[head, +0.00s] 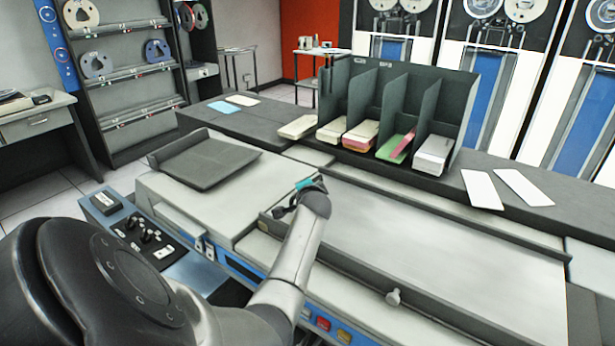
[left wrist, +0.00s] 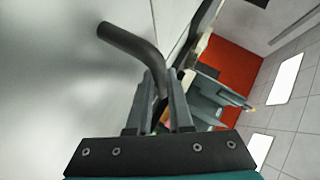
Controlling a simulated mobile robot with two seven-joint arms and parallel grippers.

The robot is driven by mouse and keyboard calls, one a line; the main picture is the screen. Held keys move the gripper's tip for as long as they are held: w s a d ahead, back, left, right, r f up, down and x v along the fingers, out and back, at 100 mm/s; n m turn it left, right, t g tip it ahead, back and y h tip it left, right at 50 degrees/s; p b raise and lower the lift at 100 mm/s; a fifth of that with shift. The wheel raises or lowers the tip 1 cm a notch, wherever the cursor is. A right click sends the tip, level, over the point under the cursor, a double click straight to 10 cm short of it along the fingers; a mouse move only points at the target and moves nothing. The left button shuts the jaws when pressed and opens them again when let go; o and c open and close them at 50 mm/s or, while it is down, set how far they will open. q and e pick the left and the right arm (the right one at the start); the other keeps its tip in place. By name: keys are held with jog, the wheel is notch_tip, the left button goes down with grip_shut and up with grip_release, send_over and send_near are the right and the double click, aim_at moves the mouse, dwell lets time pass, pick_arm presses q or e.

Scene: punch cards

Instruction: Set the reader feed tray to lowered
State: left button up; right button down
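The wide light-grey bed (head: 440,240) of the reader has dark raised rails; which part is the feed tray is not clear. A dark flat tray (head: 205,162) with raised sides lies slightly tilted at its left. My left gripper (head: 305,184) is low over the reader, where tray and bed meet. In the left wrist view, a dark bent bar handle (left wrist: 128,42) passes between the fingers of my left gripper (left wrist: 160,75). They are close together against it, and its free end sticks out. The arm hides most of this handle in the head view. My right gripper is not in view.
A sorter rack (head: 455,100) with card stacks stands behind the reader. Loose white cards (head: 523,187) lie to its right. A control panel (head: 145,240) with switches is at the left front. A small knob (head: 393,297) sticks out from the front rail.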

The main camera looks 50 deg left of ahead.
pick_arm(q)
jog(key=shift+o, duration=0.8)
jog(key=shift+s+d+f, duration=0.1)
jog(key=shift+s+f, duration=0.05)
jog(key=shift+f, duration=0.45)
jog(key=shift+d, duration=0.2)
jog(key=shift+s+d+r+p, duration=0.15)
jog(key=shift+s+d+p, duration=0.1)
jog(key=shift+p, duration=0.1)
jog(key=p+v, duration=0.1)
jog(key=v, duration=0.3)
jog(key=p+v, duration=0.1)
jog(key=v, duration=0.4)
jog(key=r+p+v, duration=0.1)
jog(key=v, duration=0.4)
jog(key=shift+a+r, duration=0.15)
